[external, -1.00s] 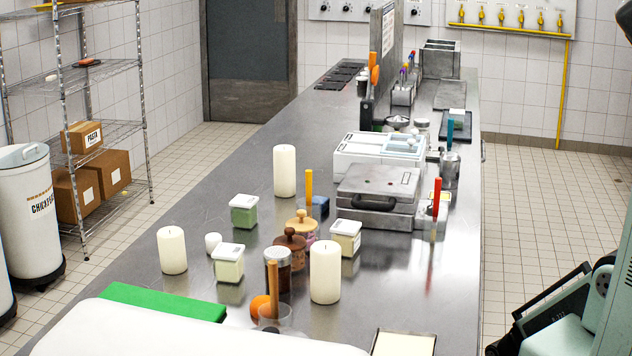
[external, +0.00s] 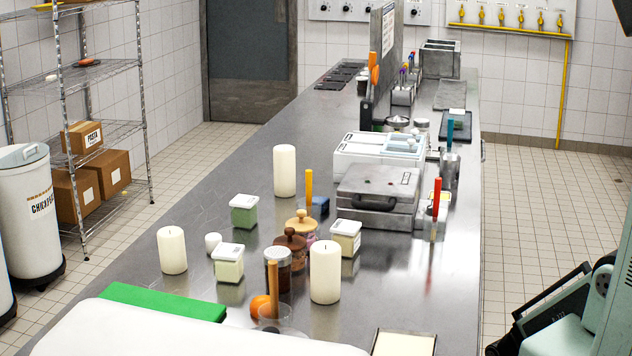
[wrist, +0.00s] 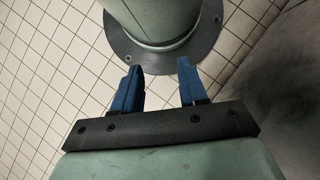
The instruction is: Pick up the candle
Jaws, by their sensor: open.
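Three white pillar candles stand upright on the steel counter in the external view: a short one at the left (external: 172,250), one farther back (external: 285,171), and a thick one nearer the front (external: 325,272). I cannot tell which one the task names. My gripper (wrist: 160,68) shows in the wrist view with its two blue fingers apart and nothing between them. It points at the tiled floor and my own base. The fingers are not visible in the external view. No candle shows in the wrist view.
Lidded jars (external: 290,254), square tubs (external: 229,262) and an orange-handled tool in a glass (external: 273,295) crowd around the front candle. A closed grey press (external: 378,190) stands behind to the right. A green board (external: 165,301) lies at the front left.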

